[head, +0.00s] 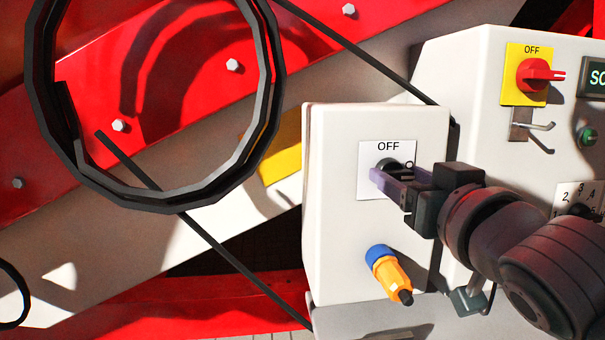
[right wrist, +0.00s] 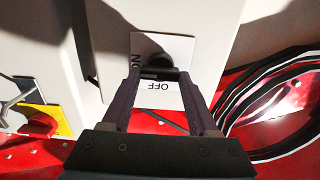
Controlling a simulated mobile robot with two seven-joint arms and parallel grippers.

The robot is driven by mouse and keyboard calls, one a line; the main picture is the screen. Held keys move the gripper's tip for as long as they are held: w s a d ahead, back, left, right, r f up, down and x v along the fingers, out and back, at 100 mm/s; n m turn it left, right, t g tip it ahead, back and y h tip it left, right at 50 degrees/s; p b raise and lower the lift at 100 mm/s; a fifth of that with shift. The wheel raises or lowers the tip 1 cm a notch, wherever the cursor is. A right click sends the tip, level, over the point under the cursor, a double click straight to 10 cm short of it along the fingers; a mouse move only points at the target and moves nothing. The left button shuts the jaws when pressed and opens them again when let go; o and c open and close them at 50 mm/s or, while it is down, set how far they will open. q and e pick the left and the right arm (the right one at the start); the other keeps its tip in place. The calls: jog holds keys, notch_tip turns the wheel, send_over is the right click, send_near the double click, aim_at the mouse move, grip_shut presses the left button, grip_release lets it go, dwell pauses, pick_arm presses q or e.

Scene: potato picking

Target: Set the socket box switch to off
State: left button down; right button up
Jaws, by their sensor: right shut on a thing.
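The socket box (head: 335,200) is a white box in the middle of the head view. Its switch is a dark round knob (head: 386,164) on a white label plate (head: 375,150) marked OFF at the top. In the right wrist view the knob (right wrist: 165,63) sits between the fingers, with OFF below it and ON to its left, partly covered by a finger. My right gripper (head: 385,180) reaches in from the right and is shut on the knob. The fingers hide part of the knob, so I cannot tell which way it points. My left gripper is not in view.
A blue and orange plug (head: 390,273) sticks out below the switch. A larger white panel on the right carries a red rotary switch (head: 535,75) on a yellow plate and a metal hook (head: 532,125). A black ring-shaped cable (head: 275,100) hangs at the left.

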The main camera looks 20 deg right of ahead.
jog(key=c, duration=0.7)
jog(key=shift+r+n+p, duration=0.15)
jog(key=shift+n+p, duration=0.75)
jog(key=shift+n, duration=0.4)
jog(key=n+p, duration=0.1)
jog(key=n, duration=0.2)
jog(key=shift+a+n+p, duration=0.1)
jog(key=shift+n+p, duration=0.2)
jog(key=n+p, duration=0.1)
jog(key=n, duration=0.4)
jog(key=shift+n, duration=0.3)
jog(key=n, duration=0.4)
jog(key=shift+a+f+n+p, duration=0.1)
jog(key=shift+f+n+p, duration=0.2)
jog(key=shift+p, duration=0.1)
jog(key=shift+n, duration=0.8)
